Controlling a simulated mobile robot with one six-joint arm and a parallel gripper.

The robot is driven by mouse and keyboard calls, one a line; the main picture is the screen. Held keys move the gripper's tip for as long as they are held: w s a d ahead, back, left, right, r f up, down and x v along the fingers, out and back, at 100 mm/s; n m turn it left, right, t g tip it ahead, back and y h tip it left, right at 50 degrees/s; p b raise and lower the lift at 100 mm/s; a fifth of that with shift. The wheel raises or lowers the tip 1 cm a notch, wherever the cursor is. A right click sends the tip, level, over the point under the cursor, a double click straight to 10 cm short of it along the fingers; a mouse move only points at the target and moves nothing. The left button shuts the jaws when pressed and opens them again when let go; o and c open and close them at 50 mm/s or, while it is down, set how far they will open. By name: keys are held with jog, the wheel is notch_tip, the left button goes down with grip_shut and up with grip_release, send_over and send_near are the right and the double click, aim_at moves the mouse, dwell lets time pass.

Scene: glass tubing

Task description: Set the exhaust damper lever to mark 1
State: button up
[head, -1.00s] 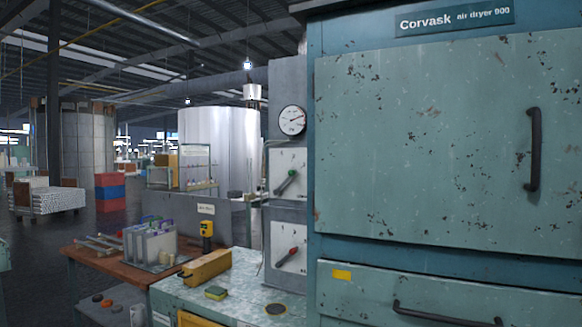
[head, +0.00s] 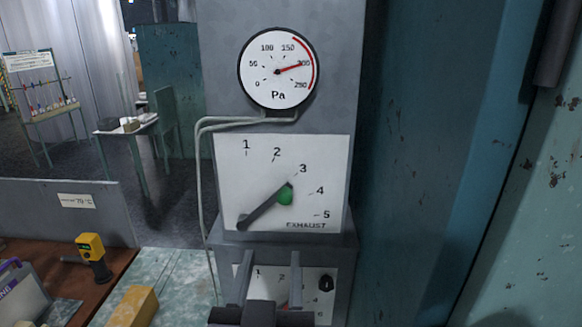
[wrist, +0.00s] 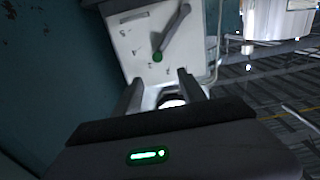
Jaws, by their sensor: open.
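The exhaust damper lever (head: 263,206) is a dark bar with a green knob (head: 286,195), on a white plate (head: 230,180) marked 1 to 5 and EXHAUST. It pivots at the plate's lower left and points up and right, at about mark 3. Mark 1 (head: 246,147) is at the upper left. My gripper (head: 270,272) is open and empty, below the exhaust plate and in front of a lower dial plate. In the wrist view, the lever (wrist: 174,32) and green knob (wrist: 157,57) show just beyond my open fingers (wrist: 160,88), not between them.
A round Pa gauge (head: 278,68) sits above the plate, with its needle near 200. Thin grey tubing (head: 201,170) runs down the left side. The lower dial plate (head: 318,300) is partly hidden by my gripper. The blue-green dryer (head: 420,190) stands close on the right.

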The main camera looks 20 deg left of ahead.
aim_at(284, 202)
jog(key=p+x, duration=0.1)
jog(key=x, duration=0.4)
jog(key=p+x, duration=0.2)
jog(key=x, duration=0.3)
jog(key=d+p+x, duration=0.1)
jog(key=p+x, duration=0.1)
jog(key=x, duration=0.4)
jog(key=shift+w, duration=0.1)
grip_shut()
dwell(0.6)
